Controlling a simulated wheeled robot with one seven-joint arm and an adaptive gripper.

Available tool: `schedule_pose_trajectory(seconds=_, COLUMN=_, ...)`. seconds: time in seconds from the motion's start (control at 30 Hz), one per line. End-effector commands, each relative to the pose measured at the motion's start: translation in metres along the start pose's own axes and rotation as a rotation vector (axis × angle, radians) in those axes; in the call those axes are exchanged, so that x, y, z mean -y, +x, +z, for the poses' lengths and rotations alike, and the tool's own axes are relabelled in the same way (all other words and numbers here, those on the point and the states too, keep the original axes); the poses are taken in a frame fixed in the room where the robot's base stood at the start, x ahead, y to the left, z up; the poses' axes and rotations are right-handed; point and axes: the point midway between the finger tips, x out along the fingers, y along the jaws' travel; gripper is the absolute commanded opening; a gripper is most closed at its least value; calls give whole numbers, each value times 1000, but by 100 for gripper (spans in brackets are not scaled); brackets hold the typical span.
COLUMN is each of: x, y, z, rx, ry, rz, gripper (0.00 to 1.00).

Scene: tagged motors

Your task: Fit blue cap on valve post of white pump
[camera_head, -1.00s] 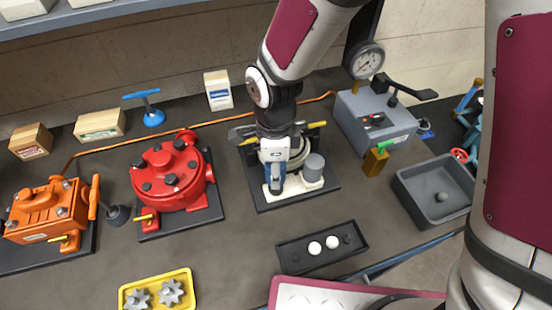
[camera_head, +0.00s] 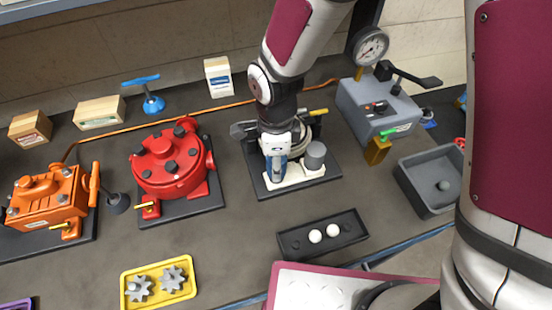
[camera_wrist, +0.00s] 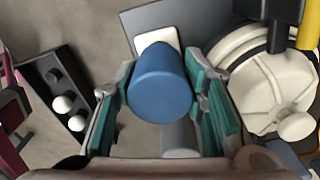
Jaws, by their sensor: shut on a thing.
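My gripper (camera_wrist: 160,88) is shut on the blue cap (camera_wrist: 160,75), which sits between the teal-padded fingers in the wrist view. In the head view my gripper is over the front of the white pump (camera_head: 302,178), and my arm hides much of the pump. The pump's round white body (camera_wrist: 262,85) is right of the cap in the wrist view. Part of a white base plate (camera_wrist: 158,38) shows beyond the cap. A grey cylinder (camera_head: 315,155) stands on the base, right of my gripper. The valve post cannot be made out, nor whether the cap touches it.
The red pump (camera_head: 168,165) stands left, the orange one (camera_head: 45,200) farther left. A grey box with a gauge (camera_head: 378,108) and a grey bin (camera_head: 425,205) are right. A black tray (camera_head: 290,250) with white balls and a yellow gear tray (camera_head: 128,292) are in front.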

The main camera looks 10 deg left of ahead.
Motion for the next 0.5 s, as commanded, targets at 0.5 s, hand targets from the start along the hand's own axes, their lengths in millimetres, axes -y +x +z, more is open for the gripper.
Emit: schedule_pose_trajectory(seconds=0.5, x=0, y=12, z=0, rx=0, ry=0, rz=1, gripper=15)
